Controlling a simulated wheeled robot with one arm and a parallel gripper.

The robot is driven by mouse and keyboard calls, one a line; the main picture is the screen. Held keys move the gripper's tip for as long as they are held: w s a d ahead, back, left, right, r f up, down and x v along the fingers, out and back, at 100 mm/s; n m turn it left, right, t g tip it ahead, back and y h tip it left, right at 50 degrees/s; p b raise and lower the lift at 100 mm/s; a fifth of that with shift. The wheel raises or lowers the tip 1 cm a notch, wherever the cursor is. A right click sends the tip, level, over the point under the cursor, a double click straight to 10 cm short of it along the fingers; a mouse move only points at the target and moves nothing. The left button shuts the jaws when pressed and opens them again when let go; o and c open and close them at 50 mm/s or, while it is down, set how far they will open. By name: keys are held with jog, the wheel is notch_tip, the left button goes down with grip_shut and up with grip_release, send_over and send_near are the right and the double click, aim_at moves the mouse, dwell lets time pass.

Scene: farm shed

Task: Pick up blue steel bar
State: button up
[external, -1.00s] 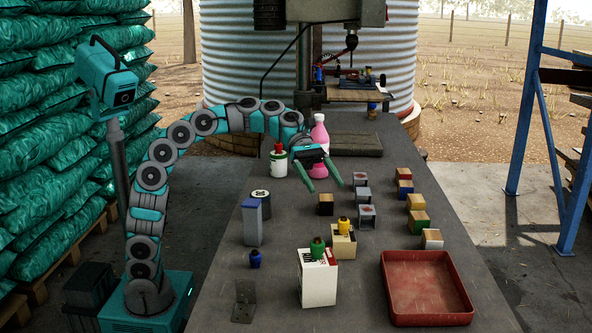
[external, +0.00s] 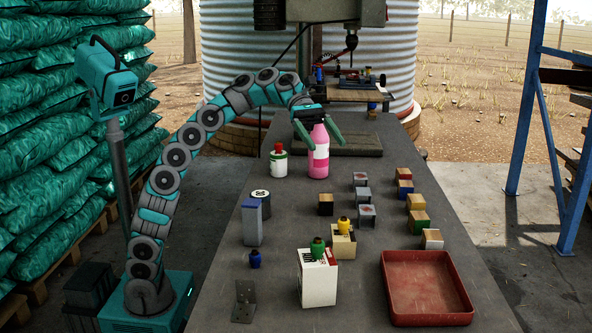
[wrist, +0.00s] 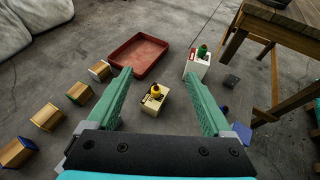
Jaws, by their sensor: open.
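The blue steel bar (external: 252,224) stands upright on the left side of the workbench, a tall grey-blue block with a darker blue top. A blue patch at the right of my gripper in the wrist view (wrist: 242,132) appears to be the bar, partly hidden by the gripper. My gripper (external: 327,142) is raised over the far part of the bench, in front of or over the pink bottle, well beyond the bar and to its right. Its green fingers are spread with nothing between them in the wrist view (wrist: 157,75).
A white box (external: 318,284), a red tray (external: 388,287) and several small blocks (external: 417,222) are to the right. The pink bottle (external: 318,160) and red-capped bottle (external: 279,162) stand farther back.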

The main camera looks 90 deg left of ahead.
jog(key=s+d+f+m+t+y+b, duration=0.15)
jog(key=s+d+f+m+y, duration=0.3)
jog(key=s+d+m, duration=0.55)
jog(key=s+a+r+m+t+y+b, duration=0.1)
jog(key=s+r+m+t+y+b, duration=0.15)
jog(key=s+m, duration=0.4)
jog(key=s+a+r+m+t+y+b, duration=0.1)
jog(key=s+a+r+m+t+y, duration=0.1)
jog(key=s+m+t+y, duration=0.45)
jog(key=m+g+h, duration=0.2)
jog(key=g+h, duration=0.1)
send_near(260, 216)
jog(key=x, duration=0.3)
jog(key=shift+a+f, duration=0.2)
jog(key=shift+f, duration=0.05)
jog(key=shift+r+x, duration=0.2)
jog(key=shift+x, duration=3.7)
jog(key=shift+w+d, duration=0.1)
jog(key=shift+d, duration=0.05)
